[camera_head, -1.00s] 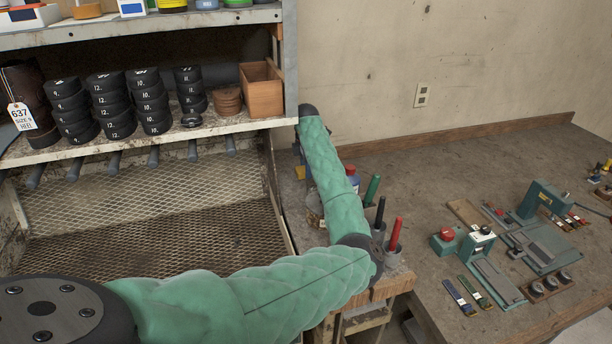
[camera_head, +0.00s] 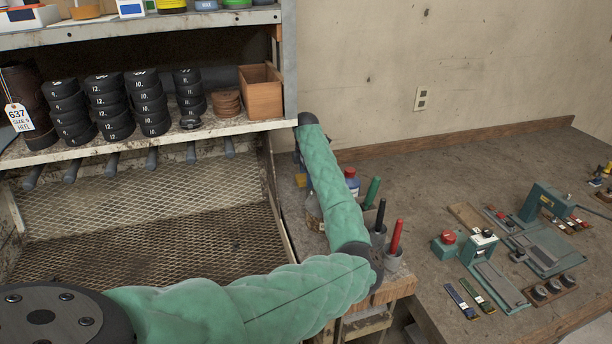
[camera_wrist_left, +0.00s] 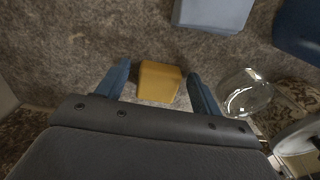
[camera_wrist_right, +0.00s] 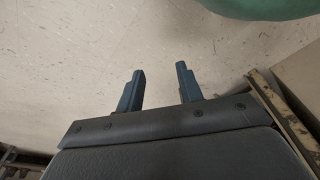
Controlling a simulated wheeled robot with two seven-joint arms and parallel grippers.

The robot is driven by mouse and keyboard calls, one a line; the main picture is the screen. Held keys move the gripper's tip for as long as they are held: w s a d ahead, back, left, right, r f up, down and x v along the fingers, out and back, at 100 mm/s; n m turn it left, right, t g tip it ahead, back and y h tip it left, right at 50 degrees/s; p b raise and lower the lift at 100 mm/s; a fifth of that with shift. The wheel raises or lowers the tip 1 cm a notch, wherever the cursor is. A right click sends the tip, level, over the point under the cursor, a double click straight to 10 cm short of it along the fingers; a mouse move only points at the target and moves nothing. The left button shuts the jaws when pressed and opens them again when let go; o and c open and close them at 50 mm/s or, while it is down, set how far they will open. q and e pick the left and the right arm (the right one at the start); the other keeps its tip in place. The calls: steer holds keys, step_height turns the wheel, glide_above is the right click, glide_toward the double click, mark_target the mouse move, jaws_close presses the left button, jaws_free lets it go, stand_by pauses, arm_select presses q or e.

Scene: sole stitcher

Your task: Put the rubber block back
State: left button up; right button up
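A yellow-tan block, which looks like the rubber block (camera_wrist_left: 158,82), lies on the grey worktop in the left wrist view. My left gripper (camera_wrist_left: 160,84) is open, with one finger on each side of the block. Narrow gaps seem to show between block and fingers. In the head view a small bit of yellow (camera_head: 300,180) shows beside my left forearm, which hides most of that spot. My right gripper (camera_wrist_right: 161,80) is open and empty above a pale speckled floor; it is not seen in the head view.
A clear glass jar (camera_wrist_left: 244,92) stands close to the right of my left gripper. A pale blue-grey object (camera_wrist_left: 214,12) lies beyond the block. Red (camera_head: 396,238) and green (camera_head: 372,192) handled tools stand beside my forearm. A shelf with black discs (camera_head: 150,105) is at left.

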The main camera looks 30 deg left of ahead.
arm_select(q)
steer(key=shift+r, duration=0.1)
steer(key=shift+r, duration=0.15)
step_height(320, 180, up, 12)
steer(key=b, duration=0.4)
arm_select(e)
steer(key=w+a+r, duration=0.2)
steer(key=a+r, duration=0.1)
steer(key=r, duration=0.7)
steer(key=shift+g, duration=0.4)
